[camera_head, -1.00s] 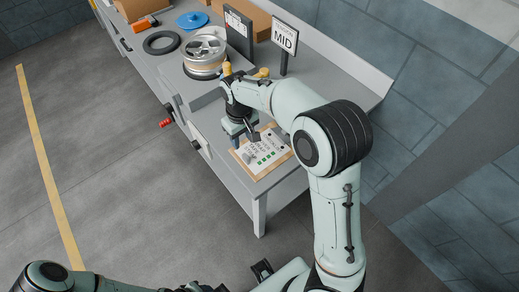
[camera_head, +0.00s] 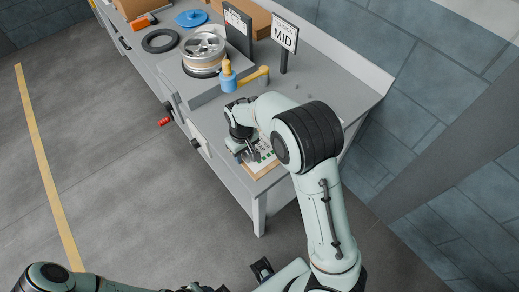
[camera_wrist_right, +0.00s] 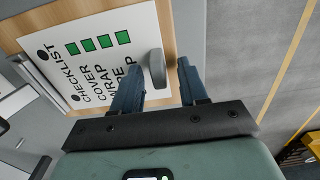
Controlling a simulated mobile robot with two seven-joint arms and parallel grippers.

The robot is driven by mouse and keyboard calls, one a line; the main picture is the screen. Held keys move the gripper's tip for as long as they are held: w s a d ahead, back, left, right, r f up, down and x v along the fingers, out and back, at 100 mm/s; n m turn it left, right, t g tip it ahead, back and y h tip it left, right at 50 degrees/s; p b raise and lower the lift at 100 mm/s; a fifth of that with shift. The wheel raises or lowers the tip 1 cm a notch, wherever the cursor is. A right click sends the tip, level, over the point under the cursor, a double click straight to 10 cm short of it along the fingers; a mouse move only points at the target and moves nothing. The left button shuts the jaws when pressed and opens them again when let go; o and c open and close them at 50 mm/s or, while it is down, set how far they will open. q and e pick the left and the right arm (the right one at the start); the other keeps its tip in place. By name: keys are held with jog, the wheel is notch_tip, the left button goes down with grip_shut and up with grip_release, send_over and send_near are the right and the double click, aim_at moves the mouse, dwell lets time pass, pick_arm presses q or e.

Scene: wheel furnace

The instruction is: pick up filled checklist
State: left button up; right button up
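The checklist (camera_head: 262,168) is a white sheet with green squares on a tan board, flat on the grey bench near its front end. My arm hides part of it in the head view. The wrist view shows the checklist (camera_wrist_right: 92,62) with a grey upright handle (camera_wrist_right: 157,68) near its edge. My right gripper (camera_head: 247,156) is low over the board. In the wrist view the right gripper (camera_wrist_right: 158,62) is open, one finger each side of the handle, with gaps visible. My left arm lies along the bottom of the head view; its finger state is unclear.
On the grey bench (camera_head: 335,90) stand a wheel (camera_head: 204,52) on a grey block, a blue and yellow lever part (camera_head: 229,77), a MID sign (camera_head: 284,38) and a dark panel (camera_head: 238,32). The floor left of the bench is clear.

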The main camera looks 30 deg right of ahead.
grip_shut()
